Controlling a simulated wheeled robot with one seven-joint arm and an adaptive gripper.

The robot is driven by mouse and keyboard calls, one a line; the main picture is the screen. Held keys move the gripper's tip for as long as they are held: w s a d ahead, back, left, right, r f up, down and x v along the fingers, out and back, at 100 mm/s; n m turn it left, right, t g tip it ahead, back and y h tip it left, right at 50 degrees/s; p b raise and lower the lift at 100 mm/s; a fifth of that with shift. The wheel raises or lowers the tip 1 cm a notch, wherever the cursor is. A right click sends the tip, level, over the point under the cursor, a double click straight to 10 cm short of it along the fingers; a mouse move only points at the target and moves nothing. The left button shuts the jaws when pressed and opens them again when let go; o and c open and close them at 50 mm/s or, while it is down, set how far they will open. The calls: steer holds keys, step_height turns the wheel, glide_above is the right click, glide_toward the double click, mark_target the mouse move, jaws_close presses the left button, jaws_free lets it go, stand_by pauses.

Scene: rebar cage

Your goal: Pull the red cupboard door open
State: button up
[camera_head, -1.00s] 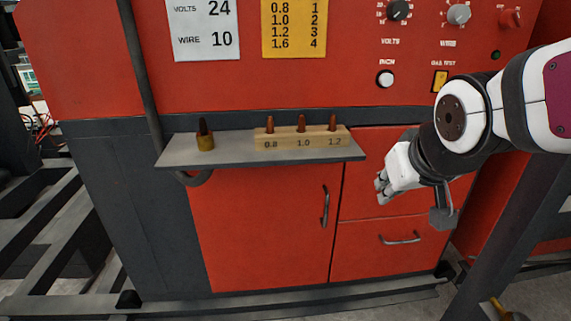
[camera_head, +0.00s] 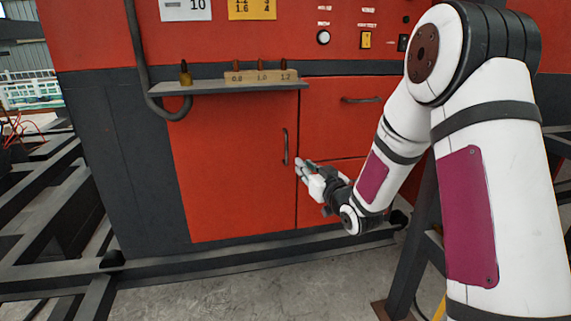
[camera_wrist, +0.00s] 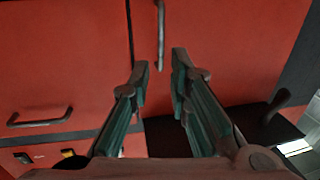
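The red cupboard door (camera_head: 232,160) is closed, flush with the cabinet front, left of the drawers. Its vertical grey handle (camera_head: 285,147) is near its right edge. My gripper (camera_head: 301,168) is in front of the cabinet, just right of the handle and slightly below it. In the wrist view, my gripper (camera_wrist: 160,68) is open, its two fingers apart and nothing between them. The handle (camera_wrist: 161,36) shows beyond the fingertips at the top, lined up with the gap between them. No contact with it is visible. The door (camera_wrist: 235,50) fills the right of that view.
A grey shelf (camera_head: 210,88) juts out above the door, bearing a dark-tipped brass piece (camera_head: 186,73) and a numbered wooden block (camera_head: 250,77). A red drawer with a handle (camera_head: 362,100) is to the right. A dark frame rail (camera_head: 190,257) runs below the door.

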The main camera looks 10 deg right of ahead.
mark_target(287, 151)
steer(key=w+a, duration=0.1)
steer(key=w, duration=0.3)
steer(key=w+a+b, duration=0.1)
steer(key=w, duration=0.8)
steer(key=shift+w+a+f, duration=0.1)
steer(key=shift+w+a, duration=0.05)
steer(key=shift+a, duration=0.25)
jaws_close()
